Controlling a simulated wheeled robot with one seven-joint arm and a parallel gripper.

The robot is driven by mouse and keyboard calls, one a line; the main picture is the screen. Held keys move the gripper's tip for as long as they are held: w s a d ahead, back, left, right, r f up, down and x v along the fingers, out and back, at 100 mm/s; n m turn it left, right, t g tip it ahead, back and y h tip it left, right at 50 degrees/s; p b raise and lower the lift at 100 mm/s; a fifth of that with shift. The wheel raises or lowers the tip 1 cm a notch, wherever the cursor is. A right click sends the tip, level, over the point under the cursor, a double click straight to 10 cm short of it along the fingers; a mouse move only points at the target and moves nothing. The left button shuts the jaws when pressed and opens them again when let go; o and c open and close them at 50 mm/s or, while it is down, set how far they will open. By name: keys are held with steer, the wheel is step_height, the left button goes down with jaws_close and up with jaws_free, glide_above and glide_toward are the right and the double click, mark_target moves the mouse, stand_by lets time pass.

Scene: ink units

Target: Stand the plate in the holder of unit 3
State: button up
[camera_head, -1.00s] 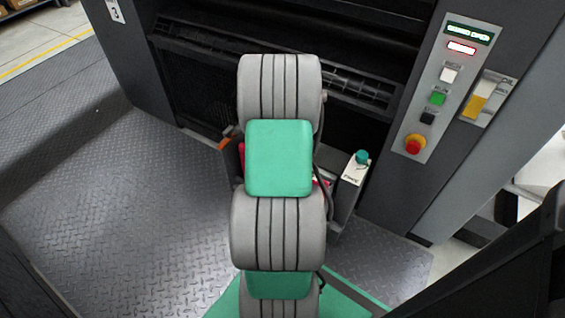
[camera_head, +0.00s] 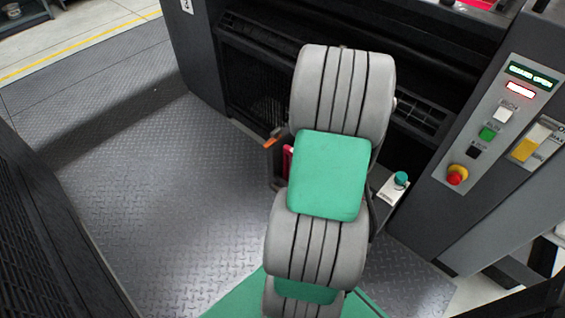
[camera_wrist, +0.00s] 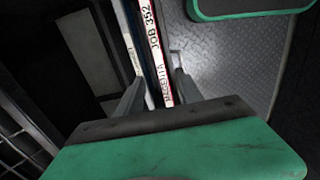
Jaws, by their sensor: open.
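In the wrist view, my gripper (camera_wrist: 158,88) is open, with one finger on each side of a narrow upright stack of edges. A white strip (camera_wrist: 155,45) there reads "JOB 352" and "MAGENTA", and looks like the labelled edge of the plate. In the head view my arm hides the gripper and the plate.
A control panel (camera_head: 497,120) with lit displays, buttons and a red knob stands at the right. A small box with a teal-capped item (camera_head: 400,179) and an orange-tipped part (camera_head: 272,139) flank my arm. The tread-plate floor (camera_head: 160,200) at left is clear.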

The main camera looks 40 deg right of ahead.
steer(key=w+a+r, duration=0.2)
steer(key=a, duration=0.6)
steer(key=w+a+r+t, duration=0.1)
steer(key=w+a+r, duration=0.1)
steer(key=a, duration=0.6)
steer(key=w+a+r, duration=0.2)
steer(key=a, duration=0.6)
steer(key=s+a+m+t, duration=0.1)
steer(key=s+a, duration=0.4)
steer(key=a, duration=0.7)
steer(key=shift+s+a, duration=0.15)
